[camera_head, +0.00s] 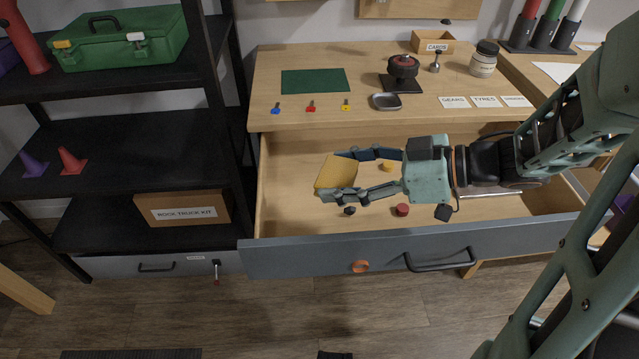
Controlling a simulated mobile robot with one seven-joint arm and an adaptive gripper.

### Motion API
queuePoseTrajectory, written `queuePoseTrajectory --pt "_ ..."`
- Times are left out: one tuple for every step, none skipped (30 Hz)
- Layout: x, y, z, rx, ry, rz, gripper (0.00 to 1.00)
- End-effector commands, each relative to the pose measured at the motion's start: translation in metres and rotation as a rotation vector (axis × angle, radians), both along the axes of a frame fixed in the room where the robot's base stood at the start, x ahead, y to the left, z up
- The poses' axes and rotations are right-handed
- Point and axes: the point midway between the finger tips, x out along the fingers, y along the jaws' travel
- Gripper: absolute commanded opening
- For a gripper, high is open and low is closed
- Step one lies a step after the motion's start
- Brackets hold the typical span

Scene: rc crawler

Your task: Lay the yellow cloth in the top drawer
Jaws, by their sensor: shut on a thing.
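The yellow cloth (335,171) looks like a small folded pad. It is between the fingers of my gripper (342,174), which is shut on it. My gripper reaches in from the right and holds the cloth over the left part of the open top drawer (285,205). I cannot tell exactly how far the cloth is above the drawer floor. The drawer has a grey front with a dark handle (436,262) and an orange round piece (360,266). The gripper hides part of the drawer's middle.
In the drawer lie a red knob (402,210), a dark knob (349,211), a yellow piece (387,167) and a metal rod (490,194). The bench top (330,119) above holds a green mat (315,81) and small parts. Black shelves (120,140) stand left. The drawer's left floor looks clear.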

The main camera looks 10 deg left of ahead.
Motion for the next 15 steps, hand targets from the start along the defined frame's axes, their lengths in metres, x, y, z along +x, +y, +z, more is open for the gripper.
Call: queuePoseTrajectory --pt "0.007 0.011 -0.01 0.0 0.0 0.006 0.4" --pt "0.011 0.016 -0.014 0.0 0.001 0.007 0.4" --pt "0.017 0.025 -0.019 0.0 0.001 0.006 0.4" --pt "0.022 0.03 -0.022 0.001 0.0 0.006 0.4" --pt "0.027 0.036 -0.026 0.0 0.0 0.006 0.4" --pt "0.033 0.044 -0.03 0.001 0.001 0.006 0.4" --pt "0.038 0.05 -0.033 0.001 0.0 0.005 0.4" --pt "0.042 0.056 -0.037 0.0 0.001 0.006 0.4" --pt "0.048 0.062 -0.044 0.001 0.002 0.003 0.4" --pt "0.051 0.065 -0.051 0.001 0.004 0.003 0.41" --pt "0.054 0.069 -0.057 0.001 0.004 0.003 0.41" --pt "0.057 0.074 -0.063 0.002 0.003 0.003 0.41" --pt "0.06 0.077 -0.068 0.0 0.002 0.002 0.41" --pt "0.062 0.079 -0.072 0.0 0.002 0.002 0.41" --pt "0.065 0.082 -0.076 0.0 0.002 0.001 0.41"
